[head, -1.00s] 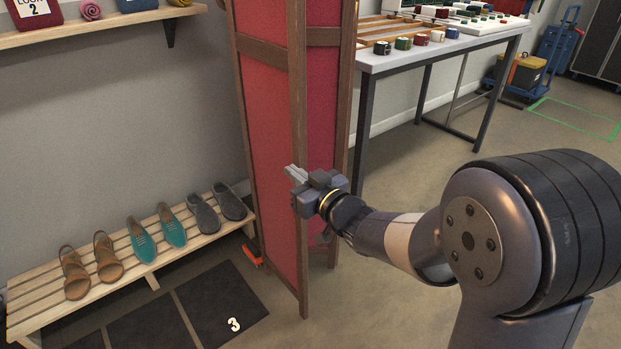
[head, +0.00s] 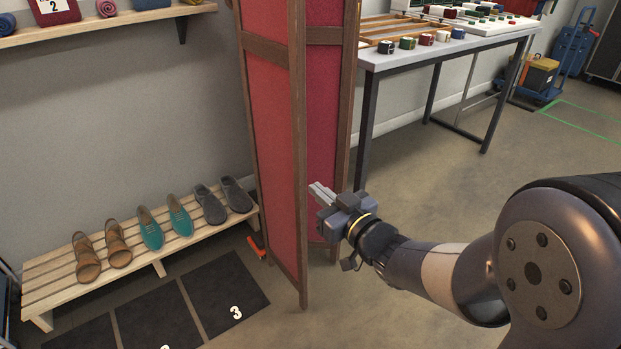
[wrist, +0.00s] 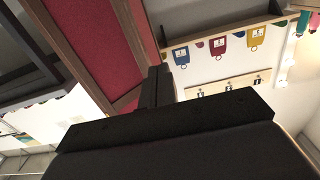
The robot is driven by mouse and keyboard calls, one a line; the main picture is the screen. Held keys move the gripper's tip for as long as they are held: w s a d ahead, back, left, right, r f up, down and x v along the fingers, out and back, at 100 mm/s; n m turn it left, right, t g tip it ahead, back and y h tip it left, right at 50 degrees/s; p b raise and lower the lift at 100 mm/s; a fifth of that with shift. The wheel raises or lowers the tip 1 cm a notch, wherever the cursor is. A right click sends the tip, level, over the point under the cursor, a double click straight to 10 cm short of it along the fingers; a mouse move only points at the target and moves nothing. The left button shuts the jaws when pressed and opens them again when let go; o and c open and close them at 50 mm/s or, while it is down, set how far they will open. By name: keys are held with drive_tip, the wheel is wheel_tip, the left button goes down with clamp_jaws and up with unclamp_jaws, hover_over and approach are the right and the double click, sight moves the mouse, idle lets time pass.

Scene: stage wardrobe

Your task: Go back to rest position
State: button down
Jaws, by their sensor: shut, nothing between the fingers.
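My gripper (head: 318,190) is shut and empty, held in the air in front of the red folding screen (head: 276,120) in the head view. Its fingers point up and to the left, toward the screen's right panel. Whether it touches the screen cannot be told, but a gap seems to show. In the wrist view my closed fingers (wrist: 158,88) show at the centre, with the red screen panel (wrist: 95,40) behind them to the upper left.
A slatted wooden bench (head: 62,278) with three pairs of shoes stands at left, above dark numbered floor mats (head: 228,290). A grey table (head: 400,62) with rolled belts stands behind the screen. A blue trolley (head: 545,92) is at far right. Open floor (head: 440,195) lies between.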

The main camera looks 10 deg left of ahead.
drive_tip(key=v, duration=0.3)
drive_tip(key=shift+s+d, duration=0.15)
drive_tip(key=shift+s, duration=0.15)
